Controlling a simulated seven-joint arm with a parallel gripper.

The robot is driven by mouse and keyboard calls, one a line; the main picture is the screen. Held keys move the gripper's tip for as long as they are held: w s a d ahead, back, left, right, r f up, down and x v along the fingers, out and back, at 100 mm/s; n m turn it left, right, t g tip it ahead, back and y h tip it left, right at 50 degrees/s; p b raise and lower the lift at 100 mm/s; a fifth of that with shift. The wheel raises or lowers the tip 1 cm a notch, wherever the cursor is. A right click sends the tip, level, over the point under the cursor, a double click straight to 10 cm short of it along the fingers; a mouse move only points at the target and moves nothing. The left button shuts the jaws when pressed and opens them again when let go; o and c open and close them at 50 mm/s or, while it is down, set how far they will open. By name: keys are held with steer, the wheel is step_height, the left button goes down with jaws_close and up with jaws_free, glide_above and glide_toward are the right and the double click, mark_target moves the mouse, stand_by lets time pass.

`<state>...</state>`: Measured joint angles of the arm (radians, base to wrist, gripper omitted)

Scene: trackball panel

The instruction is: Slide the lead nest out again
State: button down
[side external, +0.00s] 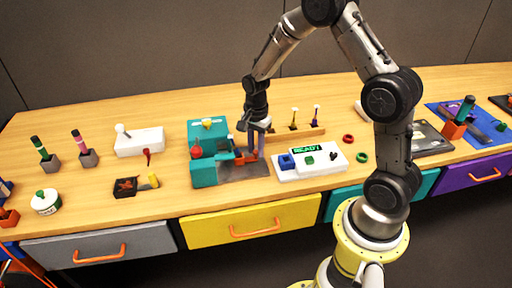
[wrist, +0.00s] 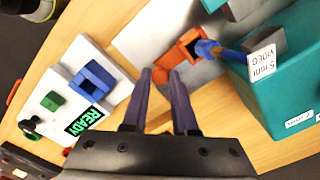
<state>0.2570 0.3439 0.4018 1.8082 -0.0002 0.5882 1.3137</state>
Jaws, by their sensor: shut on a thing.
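The lead nest looks to be the small orange block (wrist: 188,46) with a tab, on a grey metal plate (wrist: 140,36) in the wrist view. A blue lead (wrist: 225,53) runs from its open end towards the teal housing (wrist: 290,75) and carries a white "5 mini VIDEO" tag (wrist: 262,62). My gripper (wrist: 161,76) has its purple fingers close together on the orange tab. In the side view my gripper (side external: 247,156) points down over the plate, just right of the teal housing (side external: 204,172); the fingers partly hide the orange nest (side external: 251,158).
A white panel (side external: 325,166) with a blue socket, green button and lit READY display stands close right of the plate. A wooden rack (side external: 282,135) with several small tools is behind. Red and green rings (side external: 361,157) lie further right. Drawers line the front edge.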

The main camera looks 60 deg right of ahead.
steer(key=shift+r, duration=0.1)
stand_by(0.7)
steer(key=shift+s+d, duration=1.7)
steer(key=shift+d, duration=0.05)
steer(key=c, duration=0.7)
jaws_free()
steer(key=shift+a, duration=0.1)
